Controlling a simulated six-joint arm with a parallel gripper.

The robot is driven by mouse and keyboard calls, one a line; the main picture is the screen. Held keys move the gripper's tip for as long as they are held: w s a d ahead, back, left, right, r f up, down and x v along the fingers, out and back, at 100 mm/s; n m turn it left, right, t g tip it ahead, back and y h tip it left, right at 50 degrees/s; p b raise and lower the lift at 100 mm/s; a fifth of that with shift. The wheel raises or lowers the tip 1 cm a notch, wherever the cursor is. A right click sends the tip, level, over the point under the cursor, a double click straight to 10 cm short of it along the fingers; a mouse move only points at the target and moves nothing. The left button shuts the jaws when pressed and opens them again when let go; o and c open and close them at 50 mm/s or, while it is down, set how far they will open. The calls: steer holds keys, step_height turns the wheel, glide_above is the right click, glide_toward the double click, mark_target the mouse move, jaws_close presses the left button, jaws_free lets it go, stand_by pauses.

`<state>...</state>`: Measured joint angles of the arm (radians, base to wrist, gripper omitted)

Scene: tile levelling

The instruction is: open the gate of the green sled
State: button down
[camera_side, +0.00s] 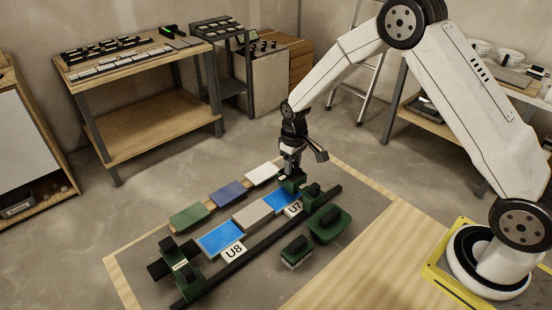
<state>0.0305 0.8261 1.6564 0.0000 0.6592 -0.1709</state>
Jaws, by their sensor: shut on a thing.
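A green sled (290,184) with dark fittings and a small label sits at the far right end of the row of tiles, beside the blue tile marked U7. My gripper (289,173) points down onto it and is shut on a part of it at the top. The jaws and the gate are too small and dark to tell apart, so I cannot see how the gate stands. A second green fixture (185,270) with black knobs and a label stands at the near left end of the row.
Blue tiles (221,238) and a beige tile (253,213) lie behind a long dark rail (270,237). Green, dark blue and white tiles lie farther back. The wooden board (400,262) is clear.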

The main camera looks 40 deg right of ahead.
mark_target(293, 165)
steer(key=m, duration=0.5)
steer(key=shift+m, duration=0.3)
steer(key=m, duration=0.5)
stand_by(0.4)
steer(key=shift+c, duration=1.3)
jaws_free()
steer(key=shift+r, duration=0.1)
steer(key=shift+r, duration=3.85)
